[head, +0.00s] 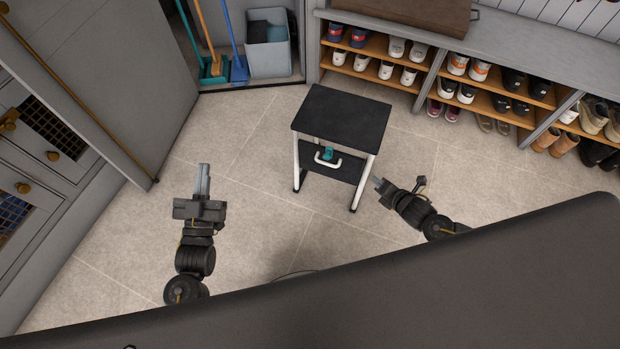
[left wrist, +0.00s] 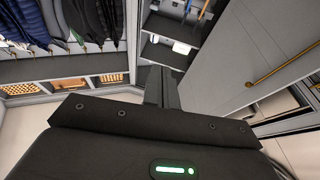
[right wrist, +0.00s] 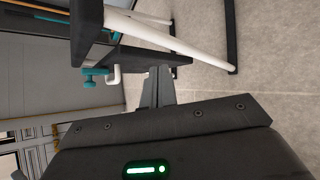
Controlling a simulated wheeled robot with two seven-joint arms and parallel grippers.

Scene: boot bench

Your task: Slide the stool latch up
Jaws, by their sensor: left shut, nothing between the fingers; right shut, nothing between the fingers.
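The stool (head: 343,117) has a black top and white legs and stands upright on the tiled floor in the middle of the head view. Its teal latch (head: 327,153) and a white handle (head: 327,162) sit at the front of its lower black step. In the right wrist view the teal latch (right wrist: 94,76) shows left of the fingers, apart from them. My right gripper (head: 381,186) is shut and empty, to the right of the stool's front right leg. My left gripper (head: 203,170) is shut and empty over the floor, well left of the stool.
A shoe rack (head: 425,85) with several pairs of shoes lines the back right. A grey bin (head: 269,50) and brooms (head: 212,68) stand in an open closet at the back. A grey door (head: 135,75) is at left. The floor around the stool is clear.

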